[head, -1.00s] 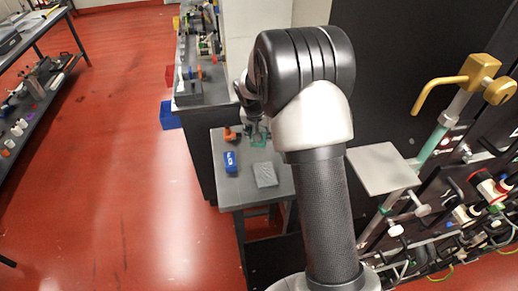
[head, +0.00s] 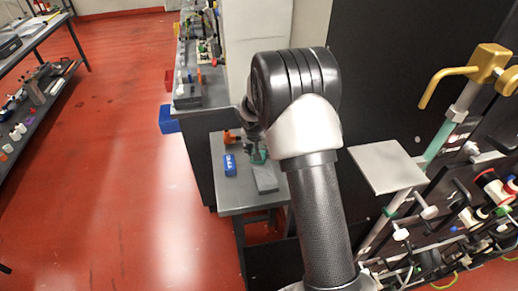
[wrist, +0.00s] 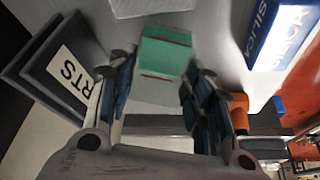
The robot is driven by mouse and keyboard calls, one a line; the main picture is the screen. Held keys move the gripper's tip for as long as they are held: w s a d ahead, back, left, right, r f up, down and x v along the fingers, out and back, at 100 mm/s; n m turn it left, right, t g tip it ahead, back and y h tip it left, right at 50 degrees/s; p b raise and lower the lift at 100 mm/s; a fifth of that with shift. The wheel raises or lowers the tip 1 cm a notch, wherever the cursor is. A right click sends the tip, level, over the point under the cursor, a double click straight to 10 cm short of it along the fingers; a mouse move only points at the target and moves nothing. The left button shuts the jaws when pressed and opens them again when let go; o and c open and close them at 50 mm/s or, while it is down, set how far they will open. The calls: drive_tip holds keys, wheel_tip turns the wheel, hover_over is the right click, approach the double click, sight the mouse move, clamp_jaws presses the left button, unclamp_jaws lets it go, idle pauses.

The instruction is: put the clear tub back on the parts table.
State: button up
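The clear tub (wrist: 157,88) sits between my gripper's fingers in the wrist view, pale and see-through with a green part (wrist: 165,50) crossed by a thin red line. My gripper (wrist: 160,72) has a finger close on each side of it and appears shut on it. In the head view the tub shows as a small teal patch (head: 258,156) below my gripper (head: 257,147), over the grey parts table (head: 235,199). I cannot tell whether its base touches the table. My own wrist partly hides it.
On the table are a blue silica box (head: 229,165), also in the wrist view (wrist: 280,35), a flat grey piece (head: 265,179) beside the tub, and an orange item (head: 229,137). The table's front-left corner is bare.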

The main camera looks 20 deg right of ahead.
drive_tip(key=o, duration=0.5)
drive_tip(key=shift+c, duration=0.2)
drive_tip(key=shift+r, duration=0.15)
drive_tip(key=s+a+r+n+p, duration=0.15)
drive_tip(key=s+a+r, duration=0.25)
drive_tip(key=s+r, duration=0.6)
drive_tip(key=s+a+r+n+p, duration=0.1)
drive_tip(key=s+a+r+p, duration=0.15)
drive_tip(key=s+r, duration=0.8)
drive_tip(key=s+a+r+n+y, duration=0.1)
drive_tip(key=s+a+r+n, duration=0.1)
drive_tip(key=s, duration=0.6)
drive_tip(key=s+a+r+n+t+y, duration=0.1)
drive_tip(key=s+a+r+n, duration=0.1)
drive_tip(key=s+a, duration=0.3)
drive_tip(key=s+r, duration=0.1)
drive_tip(key=s, duration=0.3)
drive_tip(key=shift+r+b, duration=0.2)
drive_tip(key=shift+b, duration=0.15)
